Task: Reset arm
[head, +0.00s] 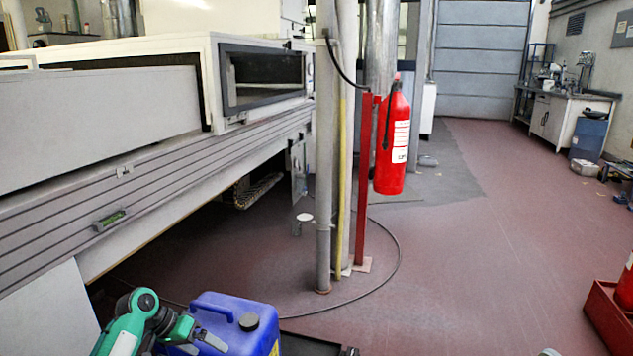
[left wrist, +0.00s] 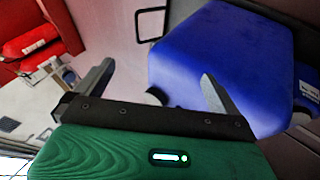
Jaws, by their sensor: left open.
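My left gripper (head: 200,341) is at the bottom left of the head view, at the end of my green and grey arm. It overlaps the near left side of a blue canister (head: 250,318) with a dark cap. In the left wrist view the two grey fingers of my left gripper (left wrist: 158,82) stand wide apart with nothing between them. The blue canister (left wrist: 215,60) is behind the right finger there; whether they touch I cannot tell. My right gripper is not in view.
A long grey machine (head: 160,185) fills the left. A red fire extinguisher (head: 392,140) hangs by grey pipes (head: 324,180) at the centre. A red tray (head: 608,315) is at the lower right. A workbench (head: 555,115) stands at the back right. The reddish floor between is open.

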